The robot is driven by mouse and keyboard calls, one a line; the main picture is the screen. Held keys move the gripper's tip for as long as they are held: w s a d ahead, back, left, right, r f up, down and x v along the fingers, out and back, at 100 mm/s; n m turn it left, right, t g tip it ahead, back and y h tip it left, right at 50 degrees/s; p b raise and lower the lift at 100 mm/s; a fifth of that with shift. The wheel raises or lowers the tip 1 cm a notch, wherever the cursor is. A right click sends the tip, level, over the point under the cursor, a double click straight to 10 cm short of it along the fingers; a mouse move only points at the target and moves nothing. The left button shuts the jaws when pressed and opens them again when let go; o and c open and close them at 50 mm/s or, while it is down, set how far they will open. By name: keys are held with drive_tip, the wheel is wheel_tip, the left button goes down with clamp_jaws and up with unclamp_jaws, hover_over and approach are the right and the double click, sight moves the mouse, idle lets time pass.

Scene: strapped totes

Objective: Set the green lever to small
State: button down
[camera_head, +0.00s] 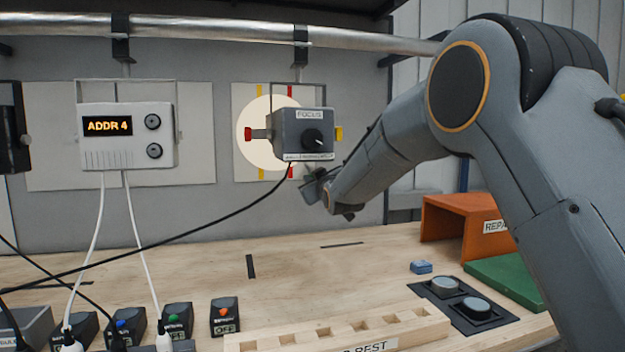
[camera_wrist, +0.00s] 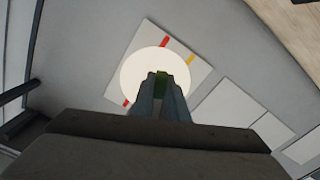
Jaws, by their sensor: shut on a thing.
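A grey box (camera_head: 304,132) labelled FOCUS hangs in front of the wall, with a black dial on its face. A red lever end (camera_head: 248,134) sticks out at its left and a yellow one (camera_head: 339,133) at its right. My gripper (camera_head: 314,180) is just below the box. In the wrist view, my gripper (camera_wrist: 161,84) is shut on a small green piece, the green lever (camera_wrist: 160,79). The lever is hidden in the head view. A bright round light spot (camera_head: 262,145) lies on the white panel behind, also in the wrist view (camera_wrist: 150,72).
A grey ADDR 4 display box (camera_head: 126,136) hangs at left. A black cable (camera_head: 200,222) runs from the FOCUS box to lower left. Below are a wooden bench (camera_head: 310,270), switches, a blue block (camera_head: 421,267) and an orange shelter (camera_head: 455,222). A pipe (camera_head: 220,30) crosses above.

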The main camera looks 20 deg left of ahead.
drive_tip(key=shift+a, duration=0.1)
drive_tip(key=s+a+m+b, duration=0.4)
drive_tip(key=s+a+m, duration=0.2)
drive_tip(key=a+m, duration=0.3)
drive_tip(key=shift+a, duration=0.4)
drive_tip(key=shift+f+m, duration=0.1)
drive_tip(key=shift+m, duration=0.2)
idle(0.3)
drive_tip(key=c, duration=1.7)
unclamp_jaws()
drive_tip(key=shift+s, duration=0.1)
